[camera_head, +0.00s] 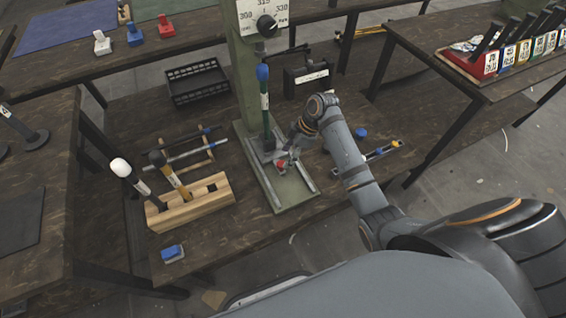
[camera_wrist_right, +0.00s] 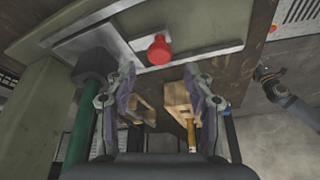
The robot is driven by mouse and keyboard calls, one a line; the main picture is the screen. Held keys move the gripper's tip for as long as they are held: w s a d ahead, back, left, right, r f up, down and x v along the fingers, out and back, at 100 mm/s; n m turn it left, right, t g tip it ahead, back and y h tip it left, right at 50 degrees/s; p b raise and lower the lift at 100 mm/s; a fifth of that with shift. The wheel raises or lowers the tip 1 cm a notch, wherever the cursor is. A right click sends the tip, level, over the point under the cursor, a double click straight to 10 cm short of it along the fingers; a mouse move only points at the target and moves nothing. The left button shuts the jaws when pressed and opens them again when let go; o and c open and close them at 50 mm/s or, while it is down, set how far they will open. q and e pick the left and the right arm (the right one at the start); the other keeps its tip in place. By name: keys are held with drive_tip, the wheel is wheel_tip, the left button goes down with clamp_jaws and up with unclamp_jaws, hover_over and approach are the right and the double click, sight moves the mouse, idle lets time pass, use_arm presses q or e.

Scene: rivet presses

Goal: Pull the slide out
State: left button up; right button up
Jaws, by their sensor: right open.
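The slide (camera_wrist_right: 137,43) is a light metal plate with a red knob (camera_wrist_right: 159,50); it sits between rails on the green press base. In the head view the red knob (camera_head: 281,165) shows below the press column. My right gripper (camera_head: 291,150) is open and empty, just above and beside the knob. In the right wrist view, its fingers (camera_wrist_right: 160,80) stand apart, with the knob beyond the tips and apparently untouched. A small purple sliver at the left edge of the head view may be my left gripper (camera_head: 3,151); its jaws cannot be made out.
The green press column (camera_head: 246,85) with its blue-topped lever (camera_head: 264,100) rises behind the slide. A wooden block (camera_head: 190,204) with upright handled tools stands to the left. A black crate (camera_head: 197,83) lies behind. A blue block (camera_head: 172,253) is near the front edge.

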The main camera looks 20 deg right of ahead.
sight(282, 164)
drive_tip(key=x, duration=0.4)
drive_tip(key=shift+f+b, duration=0.35)
use_arm(q)
drive_tip(key=shift+w+r, duration=0.15)
drive_tip(key=shift+w, duration=0.75)
use_arm(e)
clamp_jaws()
